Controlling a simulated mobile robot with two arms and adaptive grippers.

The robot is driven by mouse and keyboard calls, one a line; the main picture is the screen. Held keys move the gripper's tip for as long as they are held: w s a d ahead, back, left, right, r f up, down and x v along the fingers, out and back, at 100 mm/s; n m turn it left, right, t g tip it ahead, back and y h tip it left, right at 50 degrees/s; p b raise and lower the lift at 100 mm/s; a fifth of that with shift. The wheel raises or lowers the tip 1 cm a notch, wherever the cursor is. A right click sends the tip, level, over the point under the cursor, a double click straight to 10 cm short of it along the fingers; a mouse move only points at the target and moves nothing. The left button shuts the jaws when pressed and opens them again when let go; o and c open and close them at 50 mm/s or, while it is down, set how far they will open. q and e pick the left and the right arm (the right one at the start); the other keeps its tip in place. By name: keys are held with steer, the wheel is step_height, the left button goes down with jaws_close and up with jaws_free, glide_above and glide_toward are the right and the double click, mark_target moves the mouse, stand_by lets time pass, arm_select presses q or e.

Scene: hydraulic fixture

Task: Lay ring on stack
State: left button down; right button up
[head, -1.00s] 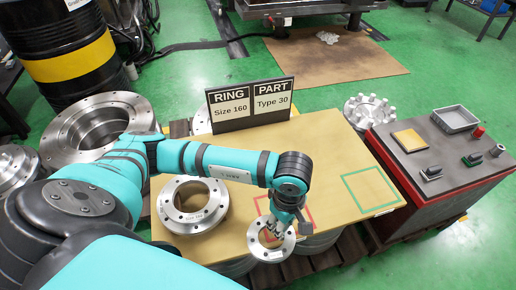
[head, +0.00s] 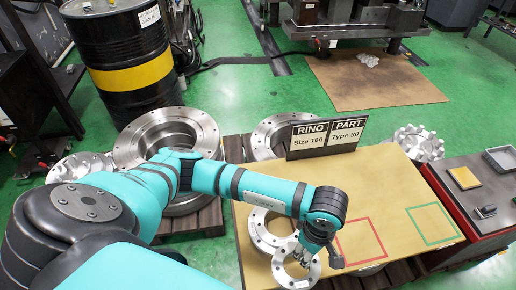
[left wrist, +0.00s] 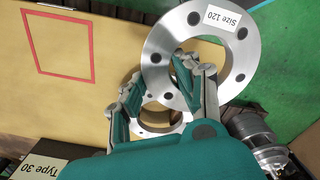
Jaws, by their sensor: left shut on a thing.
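A flat metal ring with bolt holes (head: 280,268) is in my left gripper (head: 302,253), over the table's near edge. In the left wrist view this ring (left wrist: 158,50) carries a "Size 120" label. The left gripper (left wrist: 160,80) is shut on its band, one finger through the centre hole and one outside. A thicker metal ring (head: 255,231) lies on the table just behind and left; in the left wrist view it (left wrist: 158,128) is partly hidden behind the held ring and fingers. A sign (head: 327,138) reads "RING Size 160, PART Type 30". My right gripper is out of view.
The tan table (head: 385,180) has a red square outline (head: 361,241) and a green one (head: 434,226), both empty. Large metal rings (head: 140,138) stand on a pallet at left. A red cabinet (head: 462,205) stands at right. A black-yellow drum (head: 125,55) is behind.

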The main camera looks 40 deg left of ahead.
arm_select(q)
steer(key=shift+w+a+r, duration=0.1)
steer(key=shift+a+r, duration=0.05)
steer(key=shift+a, duration=0.05)
steer(key=w+a+f+p, duration=0.2)
steer(key=w+a, duration=0.9)
steer(key=shift+a+f+b, duration=0.1)
steer(key=shift+f+b, duration=0.2)
steer(key=shift+f, duration=1.9)
steer(key=c, duration=0.9)
jaws_free()
steer(key=shift+s, duration=0.1)
steer(key=shift+c, duration=0.2)
step_height(320, 180, up, 13)
steer(key=shift+r, duration=0.15)
